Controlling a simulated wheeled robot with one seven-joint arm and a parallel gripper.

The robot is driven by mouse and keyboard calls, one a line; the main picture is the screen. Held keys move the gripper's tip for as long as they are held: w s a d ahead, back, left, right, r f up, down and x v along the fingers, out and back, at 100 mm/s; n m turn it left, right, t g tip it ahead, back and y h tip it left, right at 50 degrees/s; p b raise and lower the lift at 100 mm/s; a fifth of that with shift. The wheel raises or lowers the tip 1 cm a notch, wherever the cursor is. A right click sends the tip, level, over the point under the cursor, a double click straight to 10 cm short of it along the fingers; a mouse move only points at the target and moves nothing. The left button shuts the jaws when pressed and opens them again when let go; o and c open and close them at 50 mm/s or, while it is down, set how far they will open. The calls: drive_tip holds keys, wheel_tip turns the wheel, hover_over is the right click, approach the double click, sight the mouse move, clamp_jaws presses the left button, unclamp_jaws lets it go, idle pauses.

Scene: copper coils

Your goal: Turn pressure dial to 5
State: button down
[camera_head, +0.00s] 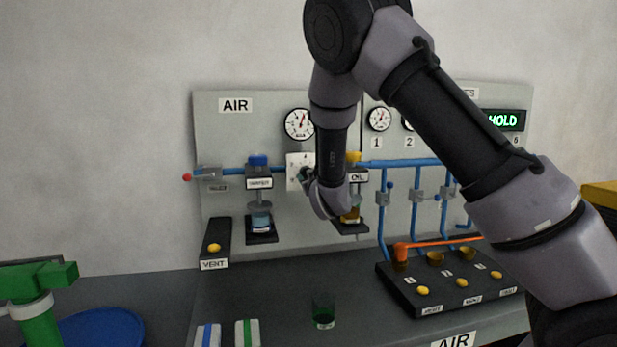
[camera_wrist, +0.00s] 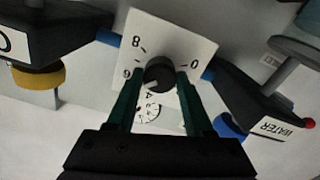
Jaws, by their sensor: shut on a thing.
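The pressure dial is a round black knob (camera_wrist: 159,72) on a white square plate (camera_wrist: 185,40) with numbers around it, which appear upside down in the wrist view. My gripper (camera_wrist: 158,80) has its two dark green fingers on either side of the knob and is shut on it. Which number the knob points to is too small to tell. In the head view the plate (camera_head: 293,170) shows at the left of my wrist, which hides the knob and the fingertips. The round air gauge (camera_head: 299,124) with a red needle is above the plate.
A blue-capped water unit (camera_head: 259,178) is left of the dial and a yellow-capped oil unit (camera_head: 352,211) is right of it, partly behind my arm. A black valve block (camera_head: 440,290), a dark green cup (camera_head: 323,312) and a blue plate (camera_head: 105,330) are on the bench.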

drive_tip(key=shift+n, duration=1.5)
drive_tip(key=shift+c, duration=1.4)
unclamp_jaws()
drive_tip(key=v, duration=1.1)
